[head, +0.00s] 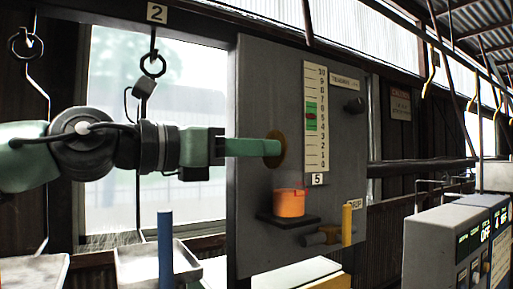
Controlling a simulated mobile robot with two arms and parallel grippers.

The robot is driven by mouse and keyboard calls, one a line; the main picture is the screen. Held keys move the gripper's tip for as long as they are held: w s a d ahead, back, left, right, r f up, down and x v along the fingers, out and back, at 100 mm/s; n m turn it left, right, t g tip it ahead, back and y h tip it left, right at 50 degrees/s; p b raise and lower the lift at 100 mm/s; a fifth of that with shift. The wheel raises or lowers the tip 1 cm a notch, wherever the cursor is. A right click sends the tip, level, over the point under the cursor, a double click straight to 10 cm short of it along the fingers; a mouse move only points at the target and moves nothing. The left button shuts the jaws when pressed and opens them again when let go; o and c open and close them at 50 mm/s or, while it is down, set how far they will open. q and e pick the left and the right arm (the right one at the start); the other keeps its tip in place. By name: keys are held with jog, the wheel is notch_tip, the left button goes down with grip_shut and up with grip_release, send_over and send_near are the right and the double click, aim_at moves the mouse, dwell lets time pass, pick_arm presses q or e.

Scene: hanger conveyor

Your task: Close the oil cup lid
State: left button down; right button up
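The orange oil cup (290,203) sits on a small dark shelf on the grey panel, under the number 5 tag. Above it is a round brass-coloured disc (280,162), which looks like the raised lid; I cannot make out its hinge. My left gripper (273,148) reaches in from the left, and its green fingertips overlap the disc. The fingers cover much of the disc, and I cannot tell whether they touch it. They show as one bar, so any gap between them is hidden. My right gripper is not in view.
The grey panel (256,85) carries a level gauge (316,140), a dark knob (355,105) and a valve with a yellow handle (347,225). A control box (430,250) stands at right. A blue post (165,250) and trays (135,268) are at lower left.

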pick_arm(q)
jog(key=g+y+p, duration=0.1)
jog(key=w+d+r+g+y+p, duration=0.1)
jog(key=y+p, duration=0.1)
jog(key=shift+d+r+p, duration=0.15)
jog(key=shift+p, duration=0.15)
jog(key=shift+w+d+r+g+y+p, duration=0.1)
jog(key=shift+d+g+y+p, duration=0.05)
jog(key=shift+g+y+p, duration=0.4)
jog(key=shift+w+d+r+g+y+p, duration=0.15)
jog(key=shift+g+y+p, duration=0.15)
jog(key=shift+p, duration=0.35)
jog(key=shift+w+d+f+g+y+p, duration=0.15)
jog(key=shift+f+g+y+p, duration=0.15)
jog(key=shift+y+p, duration=0.35)
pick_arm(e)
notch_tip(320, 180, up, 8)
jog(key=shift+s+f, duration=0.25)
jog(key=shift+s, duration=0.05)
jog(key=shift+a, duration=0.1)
pick_arm(q)
jog(key=shift+f, duration=0.1)
jog(key=c, duration=1.2)
grip_release()
jog(key=shift+c, duration=0.2)
jog(key=shift+o, duration=0.2)
